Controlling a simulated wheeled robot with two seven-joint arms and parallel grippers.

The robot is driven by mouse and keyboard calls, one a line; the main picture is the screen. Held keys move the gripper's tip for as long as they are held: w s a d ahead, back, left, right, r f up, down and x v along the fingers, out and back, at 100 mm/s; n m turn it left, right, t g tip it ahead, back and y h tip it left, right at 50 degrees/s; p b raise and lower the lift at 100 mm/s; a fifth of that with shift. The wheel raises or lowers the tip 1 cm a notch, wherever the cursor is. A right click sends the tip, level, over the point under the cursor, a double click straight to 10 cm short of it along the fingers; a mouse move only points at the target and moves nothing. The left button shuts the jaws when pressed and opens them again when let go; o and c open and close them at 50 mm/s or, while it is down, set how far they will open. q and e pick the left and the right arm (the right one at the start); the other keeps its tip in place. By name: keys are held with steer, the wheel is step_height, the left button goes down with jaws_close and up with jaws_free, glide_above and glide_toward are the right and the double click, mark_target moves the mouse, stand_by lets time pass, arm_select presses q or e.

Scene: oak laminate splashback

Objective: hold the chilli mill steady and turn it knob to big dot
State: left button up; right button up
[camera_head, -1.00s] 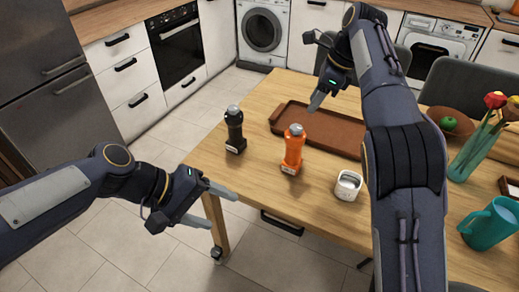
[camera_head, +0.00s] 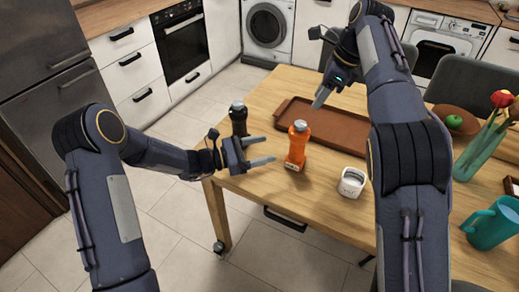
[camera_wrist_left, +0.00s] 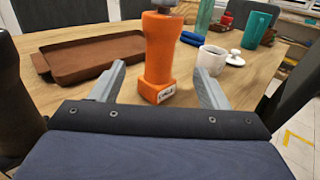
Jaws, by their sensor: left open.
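The orange mill (camera_head: 297,146) with a grey knob stands upright on the wooden table. In the left wrist view the orange mill (camera_wrist_left: 158,50) has a small white label low on its body, too small to read surely, and its top is cut off. My left gripper (camera_head: 273,150) is open just left of the orange mill, its fingers pointing at it. In the left wrist view the mill stands ahead between the two fingertips, not gripped. My right gripper (camera_head: 321,96) hangs above the brown tray, behind and right of the mill; its jaw opening is unclear. No dot mark is readable.
A black mill (camera_head: 239,118) stands close behind my left gripper. A brown tray (camera_head: 340,125) lies behind the orange mill. A white pot (camera_head: 351,183) stands to its front right. A teal jug (camera_head: 490,226) and a vase of flowers (camera_head: 478,152) stand at the right.

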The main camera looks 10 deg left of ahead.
mark_target(291, 143)
arm_select(q)
steer(key=x, duration=1.1)
steer(key=shift+w+d, duration=0.15)
steer(key=shift+d, duration=0.2)
